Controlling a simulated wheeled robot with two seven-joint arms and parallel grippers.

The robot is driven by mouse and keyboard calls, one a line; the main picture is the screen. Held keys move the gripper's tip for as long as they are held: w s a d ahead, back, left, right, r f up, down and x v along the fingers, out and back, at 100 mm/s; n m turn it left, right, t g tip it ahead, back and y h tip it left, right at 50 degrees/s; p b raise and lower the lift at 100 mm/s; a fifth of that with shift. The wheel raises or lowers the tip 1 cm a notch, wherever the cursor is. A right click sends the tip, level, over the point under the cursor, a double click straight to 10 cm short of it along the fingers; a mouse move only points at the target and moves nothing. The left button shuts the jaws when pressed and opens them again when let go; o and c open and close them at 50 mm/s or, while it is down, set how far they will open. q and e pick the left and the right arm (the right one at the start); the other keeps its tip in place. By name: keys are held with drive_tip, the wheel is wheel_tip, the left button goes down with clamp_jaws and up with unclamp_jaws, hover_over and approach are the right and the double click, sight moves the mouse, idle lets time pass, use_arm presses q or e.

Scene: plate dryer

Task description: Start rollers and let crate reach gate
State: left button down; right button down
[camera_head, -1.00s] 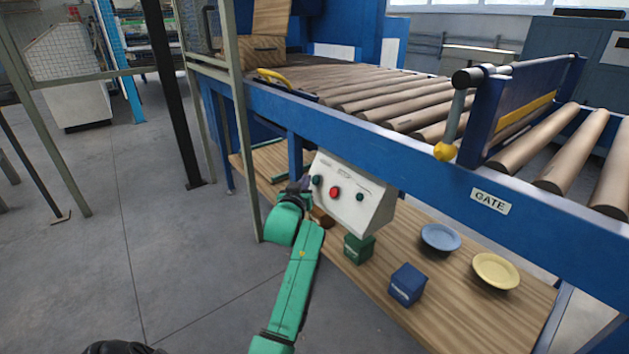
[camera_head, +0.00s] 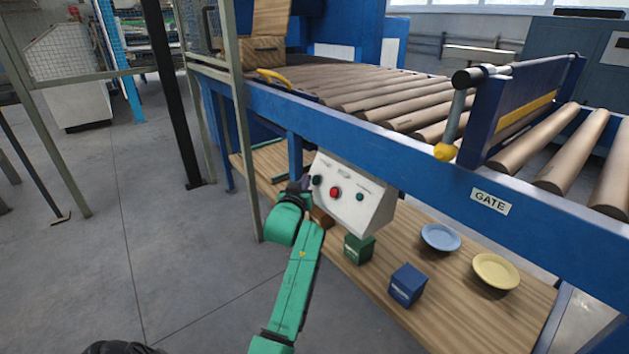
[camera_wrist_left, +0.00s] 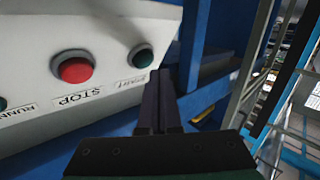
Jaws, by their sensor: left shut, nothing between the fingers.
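A white control box (camera_head: 350,215) hangs under the front rail. It carries a dark green START button (camera_head: 317,180), a red STOP button (camera_head: 335,192) and a dark green RUNNING light (camera_head: 360,197) that looks unlit. My left gripper (camera_head: 304,184) is shut and empty beside the START end of the box. In the left wrist view the shut fingers (camera_wrist_left: 158,80) are next to the START button (camera_wrist_left: 140,55); contact cannot be told. A wooden crate (camera_head: 262,50) sits at the far left of the rollers (camera_head: 375,95). The blue gate (camera_head: 490,110) stands across them at right.
A wooden shelf (camera_head: 455,315) below holds a green box (camera_head: 358,249), a blue box (camera_head: 407,285), a blue plate (camera_head: 440,237) and a yellow plate (camera_head: 495,271). A fence post (camera_head: 240,130) stands left of my gripper.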

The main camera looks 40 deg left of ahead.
use_arm(q)
drive_tip(key=shift+w+d+f, duration=0.1)
drive_tip(key=shift+w+f, duration=0.1)
drive_tip(key=shift+w, duration=0.15)
